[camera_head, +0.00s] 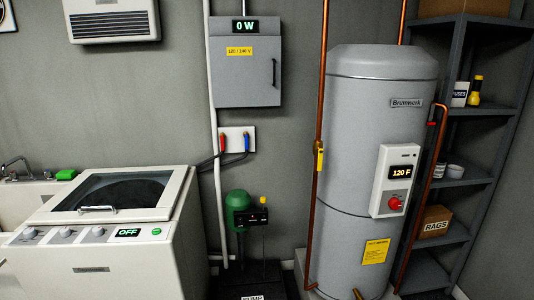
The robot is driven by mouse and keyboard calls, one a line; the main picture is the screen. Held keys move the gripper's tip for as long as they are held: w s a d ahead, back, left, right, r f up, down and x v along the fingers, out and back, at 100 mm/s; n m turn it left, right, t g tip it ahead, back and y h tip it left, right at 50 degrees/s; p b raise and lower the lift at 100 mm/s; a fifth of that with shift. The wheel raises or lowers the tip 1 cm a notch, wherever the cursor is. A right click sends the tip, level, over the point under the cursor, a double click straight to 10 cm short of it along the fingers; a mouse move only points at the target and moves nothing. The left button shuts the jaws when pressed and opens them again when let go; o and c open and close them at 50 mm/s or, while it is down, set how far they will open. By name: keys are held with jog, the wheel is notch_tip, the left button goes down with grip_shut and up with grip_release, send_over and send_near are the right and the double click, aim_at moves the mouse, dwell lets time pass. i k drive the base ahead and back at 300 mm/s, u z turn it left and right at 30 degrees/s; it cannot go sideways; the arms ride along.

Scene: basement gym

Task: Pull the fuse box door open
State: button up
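The fuse box (246,62) is a grey metal box on the back wall, upper centre-left. Its door (240,82) looks shut and has a dark vertical handle (275,73) near its right edge. A display on top reads "0 W", and a yellow label on the door reads "120 / 240 V". My gripper does not show in this view.
A grey water heater (343,165) with copper pipes stands right of the box. A washer (107,225) with an "OFF" display is at lower left. A green pump (239,208) stands below the box. Shelves (455,140) are at right.

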aim_at(246, 70)
jog(key=u, duration=0.1)
jog(key=i, duration=1.25)
jog(key=u, duration=0.4)
jog(key=i, duration=1.6)
jog(key=u, duration=0.2)
